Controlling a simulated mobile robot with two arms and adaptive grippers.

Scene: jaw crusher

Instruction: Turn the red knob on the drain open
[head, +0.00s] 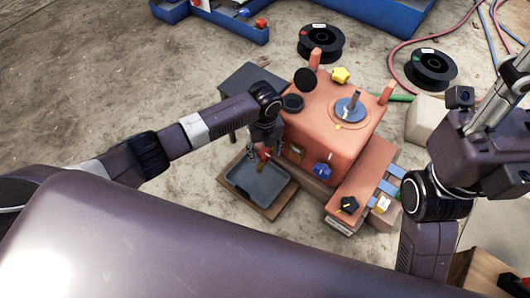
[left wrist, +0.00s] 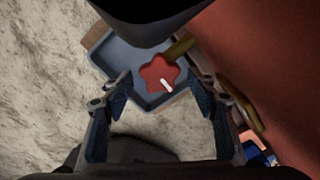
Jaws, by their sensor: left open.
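The red star-shaped knob (left wrist: 160,73) with a white mark shows in the left wrist view, at the end of a brass-coloured drain pipe (left wrist: 180,47). In the head view the knob (head: 264,153) is a small red patch beside the orange crusher (head: 328,133), partly hidden by my left gripper. My left gripper (left wrist: 161,92) is open, with one finger on each side of the knob in the picture. I cannot tell whether either finger touches it. A grey-blue tray (head: 262,182) lies below the drain. My right arm is at the right of the head view; its fingers are out of sight.
The crusher carries a blue knob (head: 323,170), a yellow knob (head: 340,75) and a black knob (head: 349,204). Black spools (head: 321,42) and blue frames (head: 210,17) lie behind on the floor. The concrete floor at the left is clear.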

